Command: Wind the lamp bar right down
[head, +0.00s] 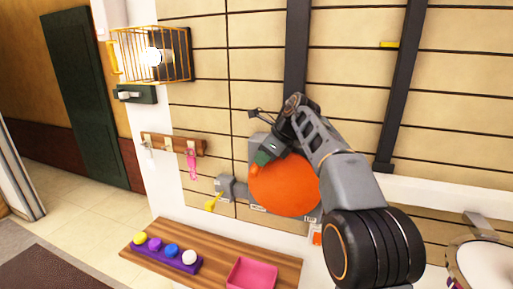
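A large orange disc (290,190) is mounted on the wall in front of a grey housing (257,141). A small orange knob (254,169) shows at its upper left edge. My gripper (259,163) is at that knob, below the bent wrist of my arm. The fingertips are small and partly hidden, so I cannot tell whether they are closed around the knob or only beside it. Two dark vertical rails (404,75) run up the wall above the disc. I see no lamp bar that I can identify; the rails run out of the top of the picture.
A caged lamp (152,56) is lit at upper left. A grey fitting with a yellow lever (213,202) is left of the disc. Below, a wooden shelf (215,250) bears several coloured knobs and a pink tray (251,273). A hook rack (173,144) hangs left. A drum-like object (487,264) stands lower right.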

